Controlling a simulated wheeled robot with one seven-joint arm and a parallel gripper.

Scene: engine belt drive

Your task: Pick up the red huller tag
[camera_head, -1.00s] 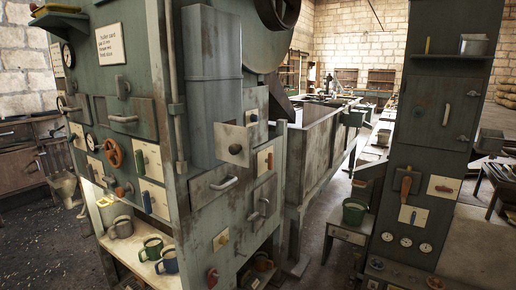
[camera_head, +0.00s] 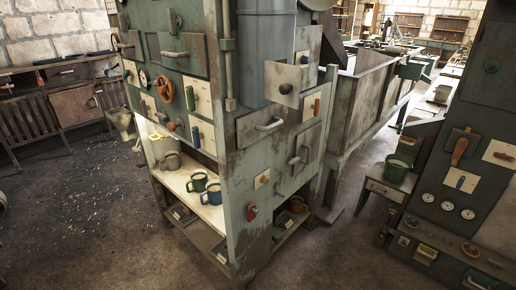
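I cannot make out a red huller tag for certain in this view. Small red-brown parts show: a red-brown handle (camera_head: 251,213) on the lower front of the green machine and a reddish round piece (camera_head: 470,249) on the ledge of the right cabinet. Neither can be told as the tag. On the lower shelf (camera_head: 205,240) of the machine lie dark shallow trays with small labels, too small to read. My gripper is not in the picture.
The green machine (camera_head: 240,170) stands in the middle. A green bucket (camera_head: 397,168) stands on a small stand at right. The floor (camera_head: 85,215) at left is open, with scattered bits.

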